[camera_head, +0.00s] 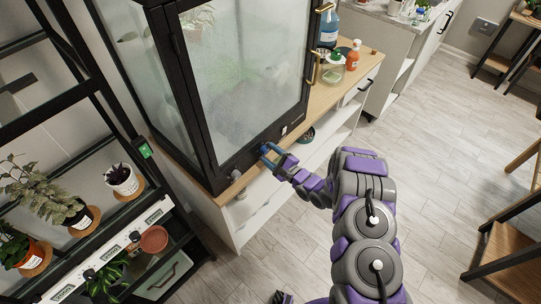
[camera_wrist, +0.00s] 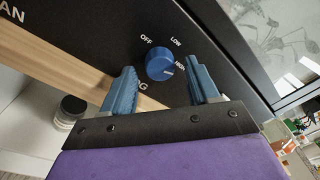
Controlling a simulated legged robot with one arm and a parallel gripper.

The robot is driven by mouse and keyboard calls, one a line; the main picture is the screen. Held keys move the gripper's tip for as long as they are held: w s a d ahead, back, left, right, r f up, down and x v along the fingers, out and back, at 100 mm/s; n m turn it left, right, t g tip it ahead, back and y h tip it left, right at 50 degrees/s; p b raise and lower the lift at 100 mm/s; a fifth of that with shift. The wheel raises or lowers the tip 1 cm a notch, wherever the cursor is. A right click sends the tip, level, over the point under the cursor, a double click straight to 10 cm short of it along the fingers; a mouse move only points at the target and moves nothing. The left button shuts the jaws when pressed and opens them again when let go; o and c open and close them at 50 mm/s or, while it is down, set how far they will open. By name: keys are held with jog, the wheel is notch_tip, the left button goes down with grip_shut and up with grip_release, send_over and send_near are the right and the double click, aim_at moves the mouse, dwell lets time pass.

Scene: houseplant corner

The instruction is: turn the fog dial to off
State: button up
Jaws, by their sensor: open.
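The fog dial (camera_wrist: 158,64) is a round blue knob on a black panel in the wrist view. OFF, LOW and HIGH are printed around it. Its pale mark points toward the right, near HIGH. My gripper (camera_wrist: 161,78) is open, with one blue finger on each side of the dial and visible gaps between. I cannot tell how far the fingertips are from the panel. In the head view my gripper (camera_head: 269,153) is at the lower front rail of the fogged glass cabinet (camera_head: 245,75), where it covers the dial.
A grey knob (camera_head: 236,175) is further left on the same rail. The cabinet stands on a wooden-topped unit (camera_head: 335,95) with bottles (camera_head: 353,55) at the right. A plant shelf (camera_head: 75,240) stands at the left. The floor (camera_head: 450,150) at the right is mostly clear.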

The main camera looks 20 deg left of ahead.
jog(key=shift+c, duration=0.3)
jog(key=c, duration=1)
